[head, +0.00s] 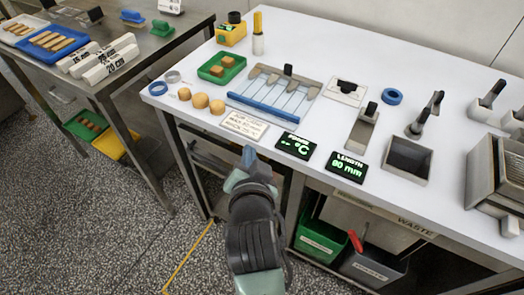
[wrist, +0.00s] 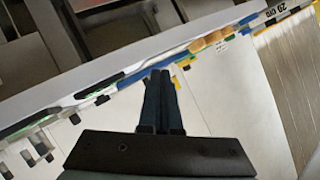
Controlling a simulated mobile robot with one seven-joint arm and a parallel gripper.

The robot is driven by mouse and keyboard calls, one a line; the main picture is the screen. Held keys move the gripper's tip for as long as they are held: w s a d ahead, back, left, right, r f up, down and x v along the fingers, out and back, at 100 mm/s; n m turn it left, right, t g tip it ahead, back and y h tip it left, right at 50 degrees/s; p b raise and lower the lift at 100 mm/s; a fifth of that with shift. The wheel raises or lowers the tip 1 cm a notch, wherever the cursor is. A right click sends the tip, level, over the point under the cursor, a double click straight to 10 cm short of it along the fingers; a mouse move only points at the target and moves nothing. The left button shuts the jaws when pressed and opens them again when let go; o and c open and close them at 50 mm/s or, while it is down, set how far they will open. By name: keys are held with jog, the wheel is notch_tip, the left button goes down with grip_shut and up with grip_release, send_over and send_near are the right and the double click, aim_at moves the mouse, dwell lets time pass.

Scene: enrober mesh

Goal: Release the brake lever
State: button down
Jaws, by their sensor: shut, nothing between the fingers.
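My gripper (head: 248,156) is shut and empty in front of the white table's front edge, near a small text card. Its two dark fingers also show together in the wrist view (wrist: 160,76). No part is plainly marked as a brake lever. A red handle (head: 355,240) stands low under the table front, by the bins, to the right of my gripper and apart from it. A dark-knobbed lever (head: 370,110) on a metal plate is on the table. I cannot tell which of these is the brake lever.
The white table (head: 330,65) carries a slicing frame with a blue bar (head: 262,108), a green tray (head: 221,68), two black displays (head: 296,146) and metal boxes at right. Green (head: 320,240) and grey (head: 372,266) bins are below.

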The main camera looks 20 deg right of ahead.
jog(key=s+d+f+m+g+p, duration=0.2)
jog(key=s+f+g+p, duration=0.1)
jog(key=s+f, duration=0.3)
jog(key=shift+p, duration=0.3)
jog(key=a+f+b+x, duration=0.1)
jog(key=a+x, duration=0.1)
jog(key=x, duration=1)
jog(key=shift+f+b, duration=0.4)
jog(key=shift+f, duration=0.2)
